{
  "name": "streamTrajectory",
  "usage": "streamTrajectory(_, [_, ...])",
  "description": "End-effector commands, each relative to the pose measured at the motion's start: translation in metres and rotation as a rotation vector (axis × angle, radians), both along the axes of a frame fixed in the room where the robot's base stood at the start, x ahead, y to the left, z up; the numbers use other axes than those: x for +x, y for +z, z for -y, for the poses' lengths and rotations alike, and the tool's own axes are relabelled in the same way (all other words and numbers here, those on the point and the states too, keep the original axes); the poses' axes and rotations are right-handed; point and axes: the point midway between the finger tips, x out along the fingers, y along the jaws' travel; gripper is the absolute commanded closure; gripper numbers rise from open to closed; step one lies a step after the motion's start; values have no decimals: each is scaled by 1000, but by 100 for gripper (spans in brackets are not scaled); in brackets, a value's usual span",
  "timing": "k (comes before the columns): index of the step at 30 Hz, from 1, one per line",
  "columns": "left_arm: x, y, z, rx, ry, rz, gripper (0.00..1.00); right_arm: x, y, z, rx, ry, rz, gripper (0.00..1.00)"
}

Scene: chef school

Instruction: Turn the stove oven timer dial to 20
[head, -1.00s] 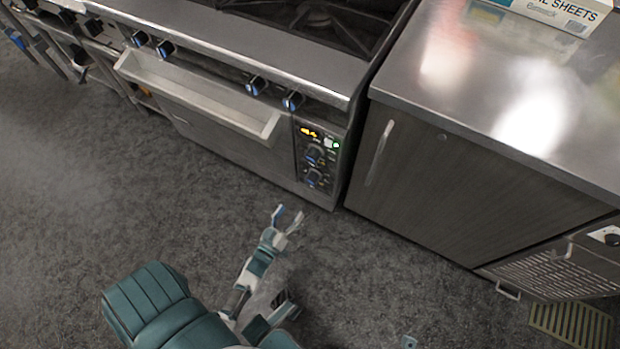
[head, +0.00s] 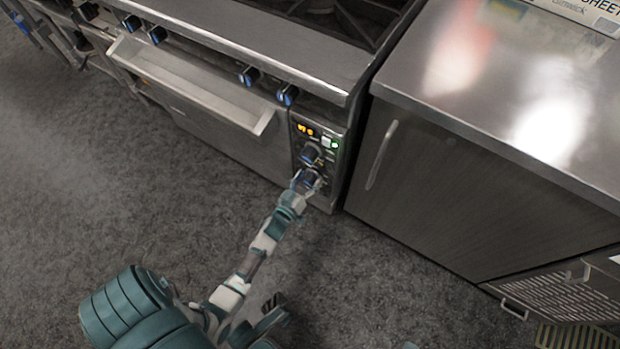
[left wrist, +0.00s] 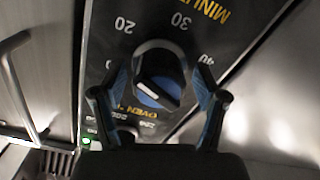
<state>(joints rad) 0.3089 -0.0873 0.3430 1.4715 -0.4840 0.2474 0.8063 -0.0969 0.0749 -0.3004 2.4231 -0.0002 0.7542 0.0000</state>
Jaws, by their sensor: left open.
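The timer dial (left wrist: 160,78), black with a blue part and a pale edge, fills the middle of the left wrist view. Around it, on the black panel, are the upside-down numbers 10, 20, 30 and 40. Which number it points at I cannot tell. In the head view the dial (head: 311,181) is the lower knob on the oven's control panel, partly hidden by my gripper. My left gripper (head: 305,178) is open at it; in the left wrist view its fingers (left wrist: 158,108) lie on either side of the dial. I cannot tell whether they touch. My right gripper is not in view.
Another knob (head: 311,153) sits just above, under an orange display. The stove's front rail (head: 250,48) and more knobs overhang higher up. A steel-topped cabinet (head: 460,190) stands close on the right. The dark floor (head: 120,200) in front is clear.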

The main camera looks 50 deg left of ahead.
Motion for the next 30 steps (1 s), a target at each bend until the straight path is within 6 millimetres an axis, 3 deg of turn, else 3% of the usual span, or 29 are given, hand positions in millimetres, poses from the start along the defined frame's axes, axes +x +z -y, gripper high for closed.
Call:
streamTrajectory(3, [0, 0, 0, 0, 0, 0, 27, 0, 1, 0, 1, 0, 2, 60])
streamTrajectory(9, [0, 0, 0, 0, 0, 0, 77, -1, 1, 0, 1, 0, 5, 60])
streamTrajectory(11, [0, 0, 0, 0, 0, 0, 87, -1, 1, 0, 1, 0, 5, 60])
streamTrajectory(28, [-1, 0, 0, 118, 0, -30, 87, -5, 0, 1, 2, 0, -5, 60])
streamTrajectory(29, [-1, 0, 0, 118, 0, -30, 45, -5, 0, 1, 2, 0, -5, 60])
streamTrajectory(30, [-1, -1, 0, 118, 0, -30, 35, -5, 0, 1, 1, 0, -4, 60])
